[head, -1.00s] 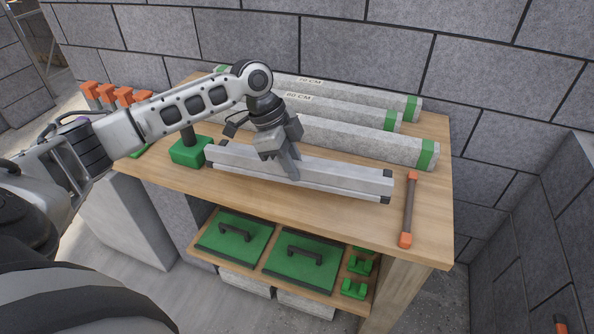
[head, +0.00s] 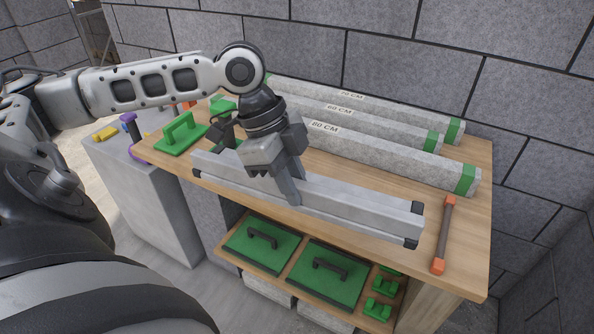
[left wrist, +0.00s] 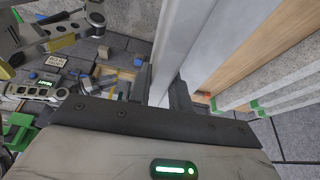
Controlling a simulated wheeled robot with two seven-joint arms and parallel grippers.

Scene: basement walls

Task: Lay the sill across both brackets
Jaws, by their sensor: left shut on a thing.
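My left gripper (head: 288,188) is shut on a long grey bar (head: 345,205) with black end caps, gripping it near its middle. The bar slants along the front of the wooden bench, its left end over the front edge. I cannot tell whether it touches the top. In the left wrist view the bar (left wrist: 178,40) runs away from me between the fingers. No brackets can be made out. Three rough stone-like lengths with green ends lie behind, labelled 80 CM (head: 385,158), 60 CM (head: 385,128) and 70 CM (head: 400,110).
The bench top (head: 462,262) carries an orange-ended rod (head: 444,235) at right and a green float (head: 181,132) at left. Green floats (head: 327,275) sit on the lower shelf. A block wall (head: 400,50) closes the back. A grey block (head: 150,200) stands at left.

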